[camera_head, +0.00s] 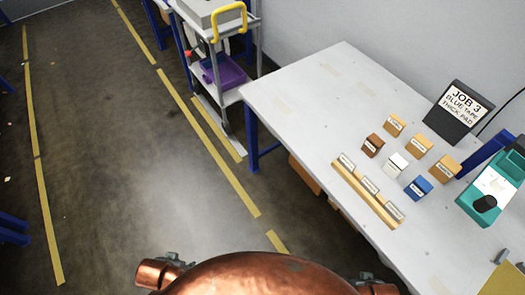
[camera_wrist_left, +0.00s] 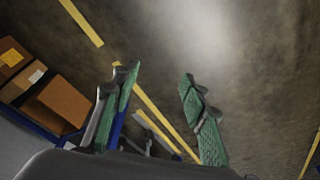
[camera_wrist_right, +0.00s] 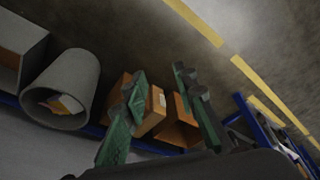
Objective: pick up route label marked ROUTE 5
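A wooden rack (camera_head: 350,182) near the front edge of the white table holds three small pale labels: a far one (camera_head: 347,160), a middle one (camera_head: 370,185) and a near one (camera_head: 394,212). Their print is too small to read, so I cannot tell which is ROUTE 5. My left gripper (camera_wrist_left: 158,75) is open and empty above the floor. My right gripper (camera_wrist_right: 159,74) is open and empty, with orange-brown boxes beyond its fingers. Neither gripper shows in the head view, and neither is at the rack.
Behind the rack stand several labelled blocks, including a brown (camera_head: 373,145), a white (camera_head: 396,163) and a blue one (camera_head: 417,187). A black sign (camera_head: 459,112) reads JOB 3 BLUE TAPE THICK PAD. A teal device (camera_head: 490,195) is at right. The table's left part is clear.

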